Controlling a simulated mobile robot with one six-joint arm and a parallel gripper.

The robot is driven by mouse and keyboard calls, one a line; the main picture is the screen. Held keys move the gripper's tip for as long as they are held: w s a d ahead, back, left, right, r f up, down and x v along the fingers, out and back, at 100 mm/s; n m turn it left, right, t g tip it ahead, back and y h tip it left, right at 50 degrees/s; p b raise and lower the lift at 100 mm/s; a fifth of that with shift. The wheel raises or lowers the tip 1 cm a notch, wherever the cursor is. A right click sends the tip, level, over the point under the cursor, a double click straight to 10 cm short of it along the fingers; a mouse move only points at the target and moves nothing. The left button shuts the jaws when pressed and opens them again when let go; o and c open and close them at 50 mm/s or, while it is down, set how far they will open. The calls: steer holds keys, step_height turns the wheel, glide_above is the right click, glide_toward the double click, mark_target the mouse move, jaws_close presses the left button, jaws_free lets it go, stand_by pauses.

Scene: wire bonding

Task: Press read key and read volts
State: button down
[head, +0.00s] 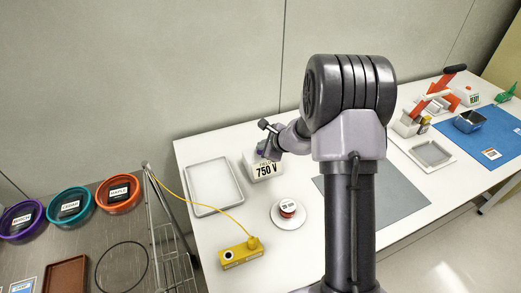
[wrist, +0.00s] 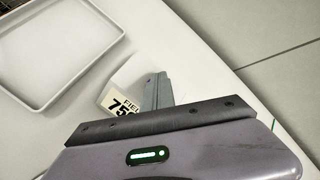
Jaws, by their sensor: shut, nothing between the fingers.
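The white meter box (head: 263,171) stands on the white table near its back edge, and its front reads "750 V". In the head view my gripper (head: 266,152) is at the top of the meter, partly hiding it. In the wrist view the gripper (wrist: 157,92) has its fingers together, and they cover part of the meter (wrist: 118,104) and its label. The read key is hidden from both views. I cannot tell whether the fingertips touch the meter.
A white tray (head: 190,187) lies left of the meter. A yellow box (head: 240,256) with a yellow cable and a spool on a white disc (head: 289,212) are in front. A grey mat (head: 400,197) lies to the right.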

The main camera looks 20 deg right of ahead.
steer(key=shift+r+p, duration=0.3)
steer(key=shift+r, duration=0.4)
step_height(320, 180, up, 5)
steer(key=p, duration=0.4)
stand_by(0.4)
